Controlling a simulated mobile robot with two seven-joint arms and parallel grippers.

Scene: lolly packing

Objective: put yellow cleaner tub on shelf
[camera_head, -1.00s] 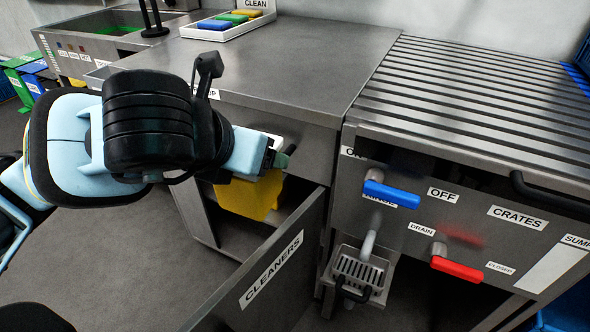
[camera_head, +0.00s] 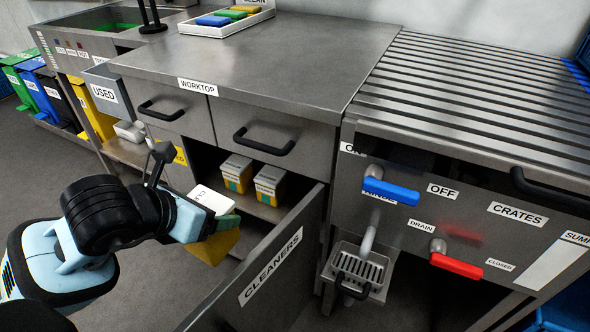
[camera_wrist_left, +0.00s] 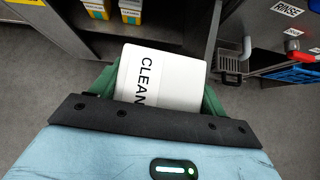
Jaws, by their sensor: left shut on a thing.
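My left gripper (camera_head: 222,220) is shut on the yellow cleaner tub (camera_head: 214,247), which has a white lid. In the left wrist view the lid (camera_wrist_left: 185,75) shows between the green fingers, with lettering starting "CLEAN". The tub is held in front of the open cupboard under the worktop, beside the open door marked CLEANERS (camera_head: 272,268). The cupboard shelf (camera_head: 262,209) holds two smaller yellow and white tubs (camera_head: 237,172). Part of the shelf is hidden behind the door and my gripper. My right gripper is not in view.
The open door stands close to the right of the held tub. Drawer handles (camera_head: 263,142) stick out above the cupboard. The worktop (camera_head: 260,60) is mostly clear, with a sponge tray (camera_head: 228,23) at the back. A blue lever (camera_head: 391,192) and a red lever (camera_head: 457,268) project at right.

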